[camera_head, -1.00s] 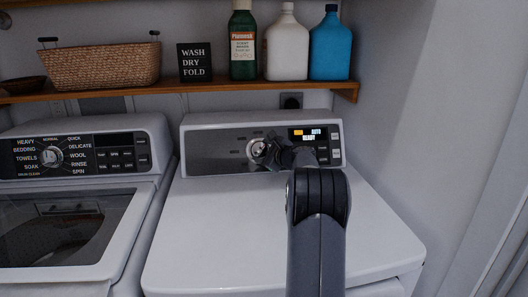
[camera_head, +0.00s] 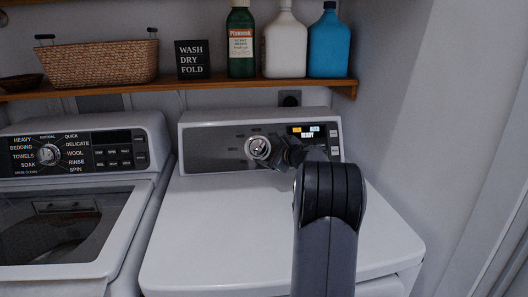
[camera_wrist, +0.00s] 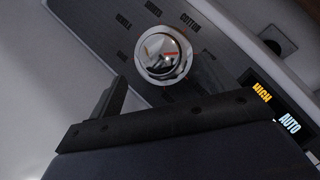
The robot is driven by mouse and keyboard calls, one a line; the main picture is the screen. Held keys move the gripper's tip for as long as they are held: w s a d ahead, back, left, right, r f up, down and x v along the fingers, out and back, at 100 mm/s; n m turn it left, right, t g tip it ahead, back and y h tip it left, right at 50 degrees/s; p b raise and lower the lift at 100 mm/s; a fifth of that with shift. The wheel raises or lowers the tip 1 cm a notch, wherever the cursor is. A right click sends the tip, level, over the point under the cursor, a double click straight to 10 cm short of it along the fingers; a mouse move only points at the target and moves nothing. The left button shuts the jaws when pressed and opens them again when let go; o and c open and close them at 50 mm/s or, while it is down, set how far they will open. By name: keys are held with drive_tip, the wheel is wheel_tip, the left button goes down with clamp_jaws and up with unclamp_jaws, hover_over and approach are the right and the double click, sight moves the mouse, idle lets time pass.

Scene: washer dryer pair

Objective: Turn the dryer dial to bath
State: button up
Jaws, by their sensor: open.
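The dryer dial (camera_head: 258,147) is a round silver knob on the dark control panel of the right machine. In the wrist view the dial (camera_wrist: 163,54) shows a shiny, faceted face with red marks. Small labels ring it; one reads COTTON, and I cannot make out a bath label. My gripper (camera_head: 279,156) is open just to the right of the dial in the head view, with the dial face clear of it. In the wrist view one dark finger stands below and left of the dial, apart from it; the other finger is hard to make out in the dark.
The dryer display (camera_head: 307,132) is lit, reading READY, with HIGH and AUTO in the wrist view. The washer (camera_head: 75,155) with its own dial stands to the left. A wooden shelf (camera_head: 180,87) above holds a basket, a sign and bottles. The dryer top (camera_head: 220,220) is bare.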

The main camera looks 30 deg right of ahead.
sight(260, 148)
drive_tip(key=v, duration=0.6)
drive_tip(key=shift+w, duration=0.15)
drive_tip(key=p+x, duration=0.1)
drive_tip(key=x, duration=0.9)
drive_tip(key=shift+w+f, duration=0.1)
drive_tip(key=shift+w, duration=0.3)
drive_tip(key=shift+s, duration=0.1)
